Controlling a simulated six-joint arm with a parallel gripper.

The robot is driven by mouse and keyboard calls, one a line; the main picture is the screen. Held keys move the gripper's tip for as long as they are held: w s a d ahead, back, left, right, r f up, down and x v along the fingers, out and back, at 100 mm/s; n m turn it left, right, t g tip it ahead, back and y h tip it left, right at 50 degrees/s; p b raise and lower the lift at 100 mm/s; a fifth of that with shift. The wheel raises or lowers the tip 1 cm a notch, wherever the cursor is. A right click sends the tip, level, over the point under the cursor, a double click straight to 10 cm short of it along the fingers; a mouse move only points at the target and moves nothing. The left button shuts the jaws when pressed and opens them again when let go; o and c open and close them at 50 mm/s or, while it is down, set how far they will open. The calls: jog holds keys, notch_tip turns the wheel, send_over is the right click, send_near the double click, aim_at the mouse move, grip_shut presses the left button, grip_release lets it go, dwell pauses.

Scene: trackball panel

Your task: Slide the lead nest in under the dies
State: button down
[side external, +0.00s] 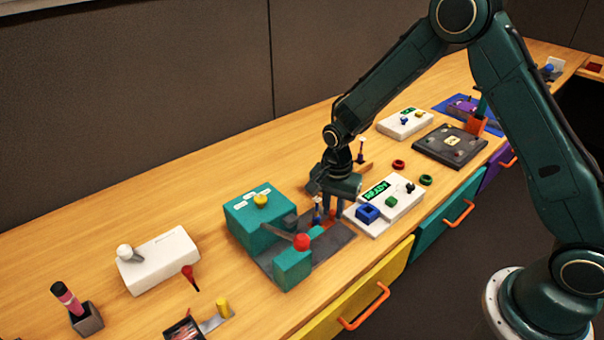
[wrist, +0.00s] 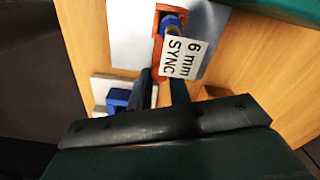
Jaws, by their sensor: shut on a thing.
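The lead nest is an orange block (side external: 331,217) on the grey base plate of the teal press (side external: 252,222), at its right end. In the wrist view the nest (wrist: 157,17) holds a blue lead end with a white "6 mm SYNC" tag (wrist: 180,57). My gripper (side external: 333,212) points down over the nest and is shut on it. The fingers (wrist: 163,85) partly hide the contact. The dies are not clearly visible; a grey part lies beside the teal body, left of the nest. A red ball knob (side external: 302,242) tops the lever in front.
A white panel with a green "READY" display (side external: 376,191) and blue socket (side external: 368,213) stands just right of the nest. A white box with a lever (side external: 158,260) is at left.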

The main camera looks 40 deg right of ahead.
aim_at(314, 216)
jog(key=shift+a, duration=3.1)
jog(key=c, duration=1.6)
grip_release()
jog(key=shift+a, duration=0.1)
jog(key=shift+r, duration=0.8)
notch_tip(314, 216, up, 12)
jog(key=shift+f, duration=0.15)
jog(key=shift+r, duration=0.3)
